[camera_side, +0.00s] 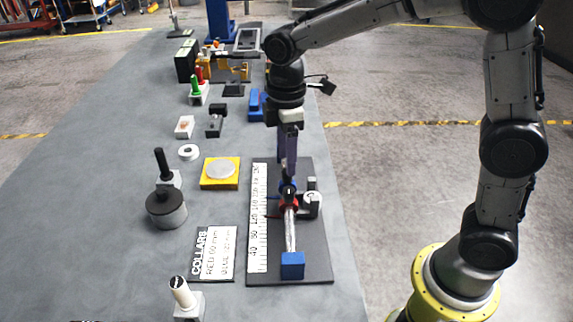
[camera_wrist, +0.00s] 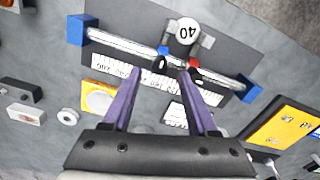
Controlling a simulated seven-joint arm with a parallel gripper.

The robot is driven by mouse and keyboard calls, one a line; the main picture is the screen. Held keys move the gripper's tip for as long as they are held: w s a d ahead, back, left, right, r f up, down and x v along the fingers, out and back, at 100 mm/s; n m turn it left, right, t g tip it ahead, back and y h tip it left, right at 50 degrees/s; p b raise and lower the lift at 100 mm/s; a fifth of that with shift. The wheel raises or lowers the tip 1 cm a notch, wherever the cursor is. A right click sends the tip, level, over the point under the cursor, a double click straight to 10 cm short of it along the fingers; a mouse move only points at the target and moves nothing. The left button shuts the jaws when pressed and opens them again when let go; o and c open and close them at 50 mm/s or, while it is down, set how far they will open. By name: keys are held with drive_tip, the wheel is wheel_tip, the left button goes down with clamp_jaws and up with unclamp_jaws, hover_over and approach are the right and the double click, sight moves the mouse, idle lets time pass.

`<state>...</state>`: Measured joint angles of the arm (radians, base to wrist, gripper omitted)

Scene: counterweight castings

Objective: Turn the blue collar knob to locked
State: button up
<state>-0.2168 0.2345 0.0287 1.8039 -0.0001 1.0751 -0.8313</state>
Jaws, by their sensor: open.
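The blue collar (camera_wrist: 163,50) sits on a metal rod (camera_wrist: 125,43), with its black knob (camera_wrist: 160,64) facing the wrist camera. The red collar (camera_wrist: 194,64) sits beside it on the rod, also with a dark knob. In the side view the red collar (camera_side: 289,206) is nearer the front blue end block (camera_side: 292,265). My gripper (camera_wrist: 160,71) is open, its purple fingers pointing at the rod, with the blue collar's knob appearing between the fingertips. Contact cannot be told. In the side view my gripper (camera_side: 288,180) hangs over the rod and partly hides the blue collar.
A white scale (camera_side: 258,220) lies along the rod on a dark base plate (camera_side: 318,250). A collars card (camera_side: 213,253), yellow block (camera_side: 220,184) and grey weight (camera_side: 166,209) lie left.

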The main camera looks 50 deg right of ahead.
drive_tip(key=shift+f, duration=1.55)
clamp_jaws()
